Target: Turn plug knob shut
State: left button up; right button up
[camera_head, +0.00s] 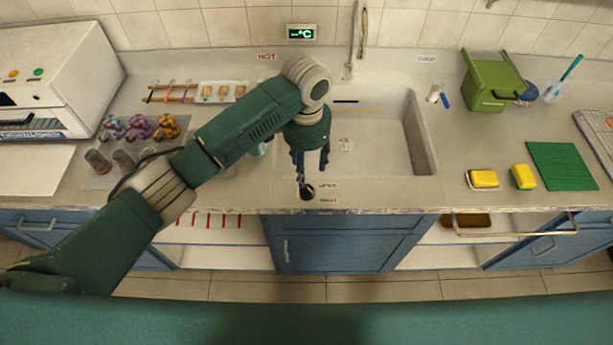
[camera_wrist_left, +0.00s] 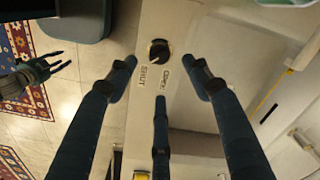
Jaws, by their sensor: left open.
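The plug knob (camera_head: 307,192) is a small dark round knob on the counter strip at the sink's front edge. Labels OPEN (camera_head: 328,186) and SHUT (camera_head: 328,199) are printed beside it. In the left wrist view the knob (camera_wrist_left: 159,51) shows a pale ring; which label it points to is unclear. My left gripper (camera_head: 308,172) points down above the knob. In its wrist view the three fingers (camera_wrist_left: 160,76) are spread, empty and apart from the knob. My right gripper (camera_wrist_left: 52,66) shows at the left of the wrist view, fingers spread, over the floor.
The sink basin (camera_head: 415,135) lies behind the knob. Yellow sponges (camera_head: 484,179), a green mat (camera_head: 562,165) and a green container (camera_head: 492,82) are at the right. The counter just right of the knob is clear.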

pick_arm(q)
jog(key=shift+r, duration=1.25)
